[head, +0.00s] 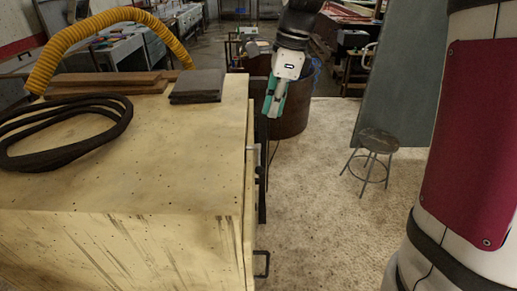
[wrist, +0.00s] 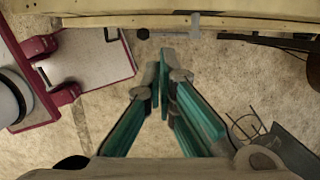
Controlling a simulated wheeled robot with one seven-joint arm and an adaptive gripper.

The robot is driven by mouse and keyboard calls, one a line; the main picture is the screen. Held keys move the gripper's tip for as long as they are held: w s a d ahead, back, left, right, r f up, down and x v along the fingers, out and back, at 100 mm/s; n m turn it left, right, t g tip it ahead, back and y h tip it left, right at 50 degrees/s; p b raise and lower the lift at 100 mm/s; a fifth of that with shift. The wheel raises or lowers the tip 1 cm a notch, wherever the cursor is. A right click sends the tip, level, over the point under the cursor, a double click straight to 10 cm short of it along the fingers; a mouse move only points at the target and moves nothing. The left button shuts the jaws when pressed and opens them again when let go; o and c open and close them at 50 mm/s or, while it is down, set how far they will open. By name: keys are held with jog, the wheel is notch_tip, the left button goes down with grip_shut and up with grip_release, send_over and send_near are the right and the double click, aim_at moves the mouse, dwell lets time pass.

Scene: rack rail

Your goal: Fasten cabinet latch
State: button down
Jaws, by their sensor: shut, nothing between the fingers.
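The wooden cabinet (head: 130,185) fills the left of the head view, and its front side with the door (head: 250,180) faces right, seen almost edge-on. Small grey metal latch hardware (head: 256,168) sits on that side near the top. In the wrist view the cabinet's edge (wrist: 90,21) runs along the top, with a grey latch rod (wrist: 170,34) and an upright bracket (wrist: 195,21) beside it. My gripper (head: 268,113) is shut and empty, pointing down beyond the latch, beside the cabinet. In the wrist view its fingertips (wrist: 161,62) are just below the rod, apparently apart from it.
A black handle (head: 262,264) sticks out low on the cabinet front. A coiled black cable (head: 60,130), dark boards (head: 197,87) and a yellow hose (head: 110,18) lie on top. A stool (head: 378,142) stands to the right. The floor (head: 315,200) between is clear.

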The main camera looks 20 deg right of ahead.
jog(key=p, duration=0.3)
send_near(259, 161)
jog(key=shift+w+a+f, duration=0.1)
jog(key=shift+a+f, duration=0.1)
jog(key=shift+f, duration=0.95)
jog(key=shift+w+a+f, duration=0.1)
jog(key=shift+a+f, duration=0.1)
jog(key=shift+f, duration=0.95)
jog(key=shift+a+f, duration=0.15)
jog(key=shift+f, duration=1)
jog(key=shift+w+f+b, duration=0.1)
jog(key=shift+b, duration=0.3)
